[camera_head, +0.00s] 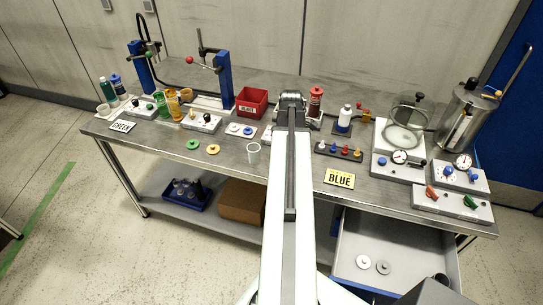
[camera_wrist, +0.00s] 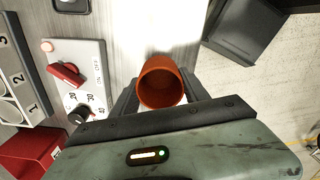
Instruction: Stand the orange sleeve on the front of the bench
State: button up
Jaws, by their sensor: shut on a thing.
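The orange sleeve (camera_wrist: 160,84) is a hollow open tube, seen in the wrist view with its round mouth towards the camera. My gripper (camera_wrist: 160,98) is shut on it, with one dark finger on each side. In the head view my gripper (camera_head: 291,98) is over the back part of the bench, and the sleeve is hidden there behind the gripper and arm. The bench (camera_head: 225,166) has a grey metal top. The sleeve's height above the bench top cannot be told.
A control box with a red knob (camera_wrist: 85,75) and a red bin (camera_wrist: 30,155) lie left of the sleeve in the wrist view. An open drawer (camera_head: 398,245) juts out below.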

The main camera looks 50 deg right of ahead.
jog(key=shift+w+d+f, duration=0.1)
jog(key=shift+w+d, duration=0.05)
jog(key=shift+w, duration=0.15)
jog(key=shift+s, duration=0.15)
notch_tip(320, 180, down, 4)
jog(key=b, duration=0.3)
jog(key=shift+b, duration=0.4)
jog(key=shift+r, duration=0.35)
jog(key=shift+f, duration=0.2)
jog(key=o, duration=1.3)
jog(key=shift+r, duration=0.15)
